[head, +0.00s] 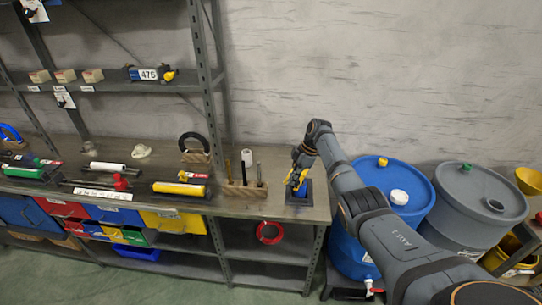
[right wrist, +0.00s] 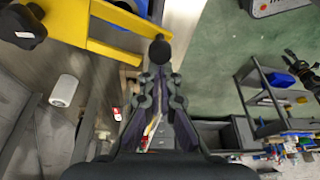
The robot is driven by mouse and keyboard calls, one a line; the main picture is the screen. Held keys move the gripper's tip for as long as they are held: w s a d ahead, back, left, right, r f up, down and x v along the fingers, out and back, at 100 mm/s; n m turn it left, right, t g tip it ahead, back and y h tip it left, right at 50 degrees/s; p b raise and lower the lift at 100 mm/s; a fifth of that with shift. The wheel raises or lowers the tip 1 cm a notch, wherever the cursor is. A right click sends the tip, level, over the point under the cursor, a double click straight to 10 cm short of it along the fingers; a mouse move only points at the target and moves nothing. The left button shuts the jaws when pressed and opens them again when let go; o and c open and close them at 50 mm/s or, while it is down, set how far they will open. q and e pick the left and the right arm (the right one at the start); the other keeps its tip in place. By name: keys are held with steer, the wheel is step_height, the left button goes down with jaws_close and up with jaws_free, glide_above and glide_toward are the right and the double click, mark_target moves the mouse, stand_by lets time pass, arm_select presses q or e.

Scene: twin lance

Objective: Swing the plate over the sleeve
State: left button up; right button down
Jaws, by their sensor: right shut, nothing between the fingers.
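A yellow flat plate (right wrist: 110,30) crosses the upper left of the right wrist view, with an arm ending in a black ball knob (right wrist: 160,51). In the head view the yellow piece (head: 292,180) is small and partly hidden by my right gripper (head: 298,178). My right gripper, also in the right wrist view (right wrist: 161,82), is shut and empty, its tips close to the knob; contact cannot be told. Below it in the head view is a blue part in a dark square base (head: 299,197). I cannot make out the sleeve. A dark jointed shape, perhaps my left gripper (right wrist: 303,70), is at the right edge.
A blue drum (head: 375,225) and a grey drum (head: 475,220) stand to the right. A shelf post (head: 208,80) rises behind the bench.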

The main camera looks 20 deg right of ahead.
steer(key=shift+s+d+n, duration=0.6)
steer(key=shift+s+d, duration=0.05)
steer(key=shift+d, duration=0.1)
steer(key=shift+s+d, duration=0.35)
steer(key=shift+d, duration=0.25)
steer(key=shift+s+d, duration=0.35)
steer(key=shift+d, duration=0.2)
step_height(320, 180, up, 10)
steer(key=a+b, duration=0.1)
steer(key=shift+f, duration=0.2)
steer(key=shift+w+f, duration=0.1)
